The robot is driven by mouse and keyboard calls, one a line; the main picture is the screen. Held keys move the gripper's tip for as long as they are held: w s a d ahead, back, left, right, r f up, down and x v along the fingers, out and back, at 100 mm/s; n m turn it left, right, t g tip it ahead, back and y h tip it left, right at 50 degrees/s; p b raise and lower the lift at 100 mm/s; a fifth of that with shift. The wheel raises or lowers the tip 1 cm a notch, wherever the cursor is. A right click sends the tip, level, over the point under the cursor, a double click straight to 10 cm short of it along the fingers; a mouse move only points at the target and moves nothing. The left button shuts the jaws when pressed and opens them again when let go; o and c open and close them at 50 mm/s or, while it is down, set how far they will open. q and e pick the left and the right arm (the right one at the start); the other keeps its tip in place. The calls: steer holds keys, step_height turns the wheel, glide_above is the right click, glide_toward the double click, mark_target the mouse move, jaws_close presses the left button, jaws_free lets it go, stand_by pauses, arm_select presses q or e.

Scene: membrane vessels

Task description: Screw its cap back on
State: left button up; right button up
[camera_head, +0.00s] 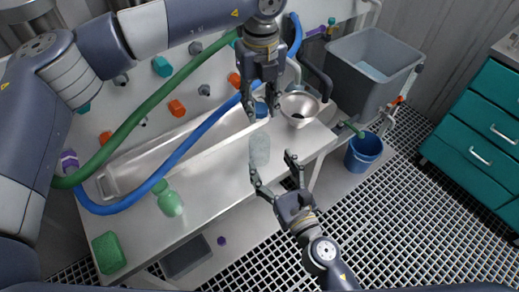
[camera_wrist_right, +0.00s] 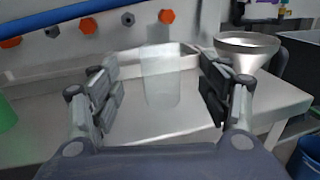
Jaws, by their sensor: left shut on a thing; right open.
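A pale translucent vessel (camera_head: 260,150) stands on the metal counter, and it also shows in the right wrist view (camera_wrist_right: 160,75). I cannot make out its rim clearly. My left gripper (camera_head: 262,106) is shut above and behind the vessel in the head view. A small blue piece (camera_head: 261,109) that looks like a cap shows between its fingers, apart from the vessel. My right gripper (camera_head: 272,164) is open and empty at the counter's front edge. In the wrist view the vessel appears between its spread fingers (camera_wrist_right: 160,100), with room on both sides. I see no contact.
A metal funnel (camera_head: 299,108) is right of the left gripper. A grey basin (camera_head: 350,80) and blue bucket (camera_head: 363,153) are right.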

stand_by(0.3)
steer(key=shift+w+a+r, duration=0.1)
steer(key=shift+w+a, duration=0.15)
steer(key=shift+w, duration=0.3)
steer(key=shift+x, duration=3.2)
steer(key=shift+c, duration=0.6)
steer(key=c, duration=1.5)
arm_select(q)
glide_above(260, 133)
steer(key=shift+f, duration=2.5)
steer(key=shift+f, duration=0.9)
steer(key=shift+f, duration=0.55)
arm_select(e)
jaws_close()
